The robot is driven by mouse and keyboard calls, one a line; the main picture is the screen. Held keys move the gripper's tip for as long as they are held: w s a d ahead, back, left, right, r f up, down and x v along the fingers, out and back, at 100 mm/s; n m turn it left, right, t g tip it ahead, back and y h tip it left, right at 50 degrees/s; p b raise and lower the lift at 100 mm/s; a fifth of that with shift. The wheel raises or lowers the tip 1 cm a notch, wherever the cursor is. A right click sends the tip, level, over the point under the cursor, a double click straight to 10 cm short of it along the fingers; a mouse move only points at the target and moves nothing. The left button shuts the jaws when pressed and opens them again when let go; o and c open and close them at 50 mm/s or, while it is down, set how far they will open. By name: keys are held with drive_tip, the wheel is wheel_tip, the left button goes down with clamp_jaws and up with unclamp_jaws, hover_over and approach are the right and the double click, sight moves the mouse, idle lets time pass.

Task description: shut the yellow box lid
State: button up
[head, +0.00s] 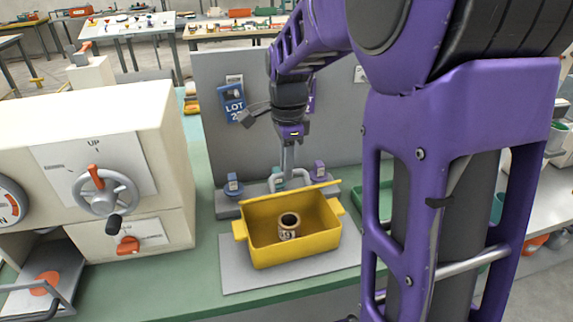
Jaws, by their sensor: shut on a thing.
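The yellow box (296,250) stands open on a grey mat, with a small brown-and-cream ring-shaped part (289,228) inside it. Its yellow lid (322,187) shows as a thin, nearly edge-on strip along the box's back, so it stands raised; its faces are hardly visible. A grey arched handle (302,174) shows just behind the lid's upper edge. My gripper (287,173) points down at the back of the box and is shut on the handle. The fingertips are small, and the exact contact is partly hidden.
A grey panel (215,130) with a blue LOT sign (232,102) rises behind the box. A blue block (233,184) and a purple block (319,170) flank the handle. A cream machine with a crank wheel (105,192) stands at left. Green bench top is clear in front.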

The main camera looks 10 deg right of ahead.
drive_tip(key=o, duration=0.6)
drive_tip(key=w+r, duration=0.3)
drive_tip(key=r, duration=0.3)
drive_tip(key=w+r, duration=0.3)
drive_tip(key=r, duration=0.2)
drive_tip(key=w+r, duration=0.3)
drive_tip(key=r, duration=0.3)
drive_tip(key=shift+w+a+r, duration=0.3)
idle(1.2)
idle(0.4)
drive_tip(key=shift+s+r, duration=0.15)
drive_tip(key=shift+r, duration=1.75)
drive_tip(key=shift+s+r, duration=0.1)
drive_tip(key=shift+r, duration=1.75)
